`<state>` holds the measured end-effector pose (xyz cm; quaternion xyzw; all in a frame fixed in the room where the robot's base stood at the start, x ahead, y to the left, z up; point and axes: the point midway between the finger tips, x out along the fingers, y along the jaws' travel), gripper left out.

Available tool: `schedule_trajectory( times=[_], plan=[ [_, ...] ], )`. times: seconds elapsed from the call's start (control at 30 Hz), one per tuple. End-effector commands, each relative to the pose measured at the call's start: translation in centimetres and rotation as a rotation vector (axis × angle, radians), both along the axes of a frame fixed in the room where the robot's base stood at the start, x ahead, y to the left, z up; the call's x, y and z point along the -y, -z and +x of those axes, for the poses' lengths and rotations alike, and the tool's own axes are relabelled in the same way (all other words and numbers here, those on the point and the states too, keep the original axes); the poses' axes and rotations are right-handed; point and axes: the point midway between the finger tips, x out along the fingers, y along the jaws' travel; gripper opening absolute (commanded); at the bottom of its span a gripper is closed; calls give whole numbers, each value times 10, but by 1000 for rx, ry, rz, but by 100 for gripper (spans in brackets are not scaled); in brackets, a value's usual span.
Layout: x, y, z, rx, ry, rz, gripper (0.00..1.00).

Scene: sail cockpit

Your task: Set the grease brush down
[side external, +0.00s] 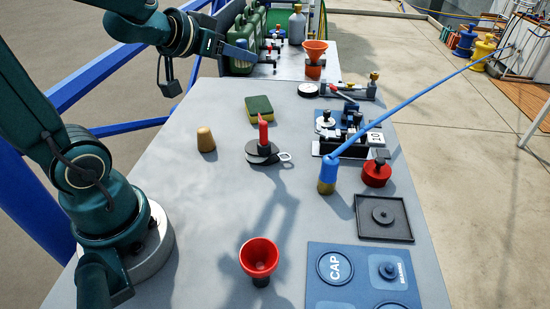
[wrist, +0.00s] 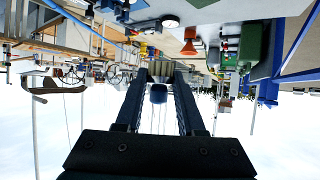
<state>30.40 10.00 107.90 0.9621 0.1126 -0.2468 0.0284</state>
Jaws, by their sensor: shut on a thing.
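My gripper (side external: 256,55) is at the top of the side view, stretched out level over the far end of the grey bench (side external: 215,215). In the wrist view my gripper (wrist: 160,72) is shut on the grease brush (wrist: 158,93). A dark blue part of the brush lies between the fingers, with a pale tan, ribbed part at the fingertips. The brush is held up off the bench. It is too small to make out clearly in the side view.
A sponge (side external: 260,109), a tan plug (side external: 206,139), a black reel-like piece (side external: 262,153), a red funnel (side external: 260,257), a black tray (side external: 384,235) and a blue mat (side external: 330,292) are on the bench. A long blue rod (side external: 440,97) slants across the right. Green cans (side external: 240,42) stand near my gripper.

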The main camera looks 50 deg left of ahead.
Motion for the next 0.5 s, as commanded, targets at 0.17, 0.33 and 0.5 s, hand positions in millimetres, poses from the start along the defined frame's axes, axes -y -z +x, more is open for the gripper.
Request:
schedule_trajectory(
  times=[0.17, 0.33, 0.5],
  plan=[
    [-28, 19, -7, -5, -145, -1, 0],
    [-71, 45, -28, -10, -382, 0, 0],
    [-123, 69, -72, -5, -688, 3, 0]
  ],
)
